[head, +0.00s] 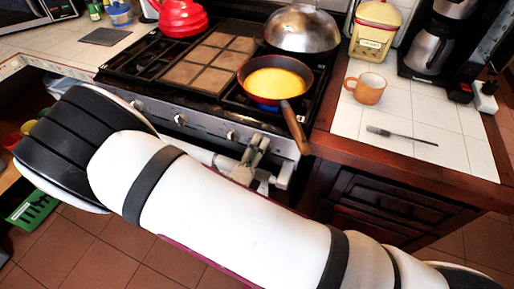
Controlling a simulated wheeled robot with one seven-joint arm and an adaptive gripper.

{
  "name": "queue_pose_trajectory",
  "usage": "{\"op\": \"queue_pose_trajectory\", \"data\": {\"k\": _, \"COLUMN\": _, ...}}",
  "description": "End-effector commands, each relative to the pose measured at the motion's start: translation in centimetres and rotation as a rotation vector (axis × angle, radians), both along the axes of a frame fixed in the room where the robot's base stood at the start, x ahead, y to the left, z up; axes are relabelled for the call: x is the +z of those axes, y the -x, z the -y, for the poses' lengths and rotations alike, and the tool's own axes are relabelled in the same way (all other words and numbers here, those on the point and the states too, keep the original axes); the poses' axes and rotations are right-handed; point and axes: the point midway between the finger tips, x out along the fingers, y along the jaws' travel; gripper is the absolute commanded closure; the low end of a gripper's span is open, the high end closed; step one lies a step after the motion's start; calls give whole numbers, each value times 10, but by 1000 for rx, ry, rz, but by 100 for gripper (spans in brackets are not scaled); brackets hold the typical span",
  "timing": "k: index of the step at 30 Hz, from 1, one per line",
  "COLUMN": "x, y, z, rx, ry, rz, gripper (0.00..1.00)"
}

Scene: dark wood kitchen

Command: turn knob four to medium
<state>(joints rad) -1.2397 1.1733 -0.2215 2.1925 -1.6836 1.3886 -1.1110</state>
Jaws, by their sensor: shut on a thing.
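The stove's front panel (205,128) carries a row of knobs. Three show clear of my arm: a left knob (138,104), a second knob (180,120) and a third knob (232,135). My gripper (258,146) is at the right part of the panel, to the right of the third knob. It is shut on a knob there, the fourth from the left. The gripper hides that knob, so its turn angle cannot be read.
A pan (245,72) with yellow contents sits above a blue flame; its handle (295,127) juts over the front edge near my gripper. A domed lid (301,32), a red kettle (183,17), an orange mug (367,89) and a utensil (401,135) stand or lie around.

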Motion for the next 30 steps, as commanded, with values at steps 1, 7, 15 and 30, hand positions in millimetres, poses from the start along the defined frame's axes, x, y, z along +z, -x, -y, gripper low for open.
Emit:
{"op": "queue_pose_trajectory", "data": {"k": 1, "x": -2, "y": 1, "z": -2, "rx": 4, "ry": 28, "rz": -16, "gripper": 90}}
{"op": "queue_pose_trajectory", "data": {"k": 7, "x": -4, "y": 1, "z": -2, "rx": 3, "ry": 132, "rz": -54, "gripper": 90}}
{"op": "queue_pose_trajectory", "data": {"k": 15, "x": -5, "y": 1, "z": -2, "rx": 3, "ry": 201, "rz": -80, "gripper": 90}}
{"op": "queue_pose_trajectory", "data": {"k": 30, "x": -6, "y": 1, "z": -2, "rx": 4, "ry": 211, "rz": -86, "gripper": 57}}
